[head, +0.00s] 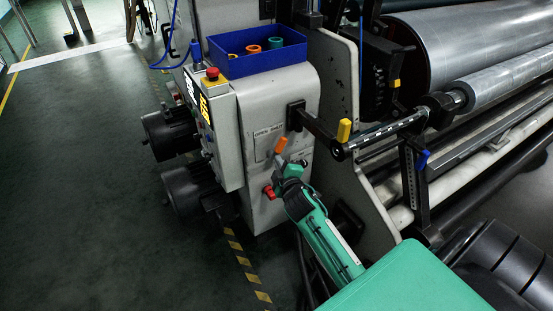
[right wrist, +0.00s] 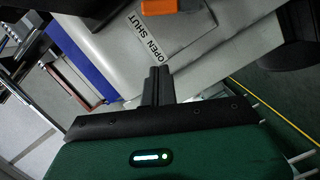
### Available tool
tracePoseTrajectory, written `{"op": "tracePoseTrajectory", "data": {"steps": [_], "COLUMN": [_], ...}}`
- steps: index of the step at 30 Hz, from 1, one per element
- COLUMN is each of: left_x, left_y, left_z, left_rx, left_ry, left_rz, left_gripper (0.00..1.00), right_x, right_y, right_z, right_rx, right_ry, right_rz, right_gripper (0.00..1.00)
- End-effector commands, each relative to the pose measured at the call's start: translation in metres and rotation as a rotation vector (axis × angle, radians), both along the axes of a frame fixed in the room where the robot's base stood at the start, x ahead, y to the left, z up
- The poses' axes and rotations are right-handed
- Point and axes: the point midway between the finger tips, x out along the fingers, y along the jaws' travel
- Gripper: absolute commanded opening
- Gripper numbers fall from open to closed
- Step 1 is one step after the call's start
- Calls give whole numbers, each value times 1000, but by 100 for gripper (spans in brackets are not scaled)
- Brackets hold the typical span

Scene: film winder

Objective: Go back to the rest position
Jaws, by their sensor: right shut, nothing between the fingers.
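My right gripper (head: 279,161) is at the front of the grey machine housing, with my green arm reaching up to it from the lower right. In the right wrist view its two black fingers (right wrist: 158,76) are pressed together with nothing between them. An orange lever (head: 281,145) shows just above the gripper in the head view. In the right wrist view the orange part (right wrist: 158,6) lies beyond the fingertips, by the label reading "OPEN SHUT" (right wrist: 143,42); whether it touches the fingers, I see a gap. My left gripper is out of view.
A red knob (head: 268,192) sits beside my right wrist. A yellow-handled bar (head: 344,130) juts out at the right, near large film rolls (head: 480,45). A blue bin (head: 256,62) with coloured rings is on top of the housing. Open floor (head: 90,200) lies left.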

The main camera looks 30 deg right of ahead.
Motion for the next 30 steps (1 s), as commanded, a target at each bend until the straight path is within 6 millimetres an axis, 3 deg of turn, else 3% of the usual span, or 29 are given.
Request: {"op": "tracePoseTrajectory", "data": {"steps": [17,20,23,26,30], "left_x": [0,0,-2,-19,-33], "left_y": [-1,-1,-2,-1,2], "left_z": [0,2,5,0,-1], "left_rx": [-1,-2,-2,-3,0], "left_ry": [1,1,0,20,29], "left_rz": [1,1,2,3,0], "left_gripper": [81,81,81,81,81], "right_x": [-2,-2,-6,-19,-59], "right_y": [1,2,7,18,39], "right_z": [0,-8,-39,-97,-195], "right_rx": [0,11,57,143,293], "right_ry": [0,14,68,165,334], "right_rz": [0,2,10,16,7], "right_gripper": [0,0,0,0,0]}}
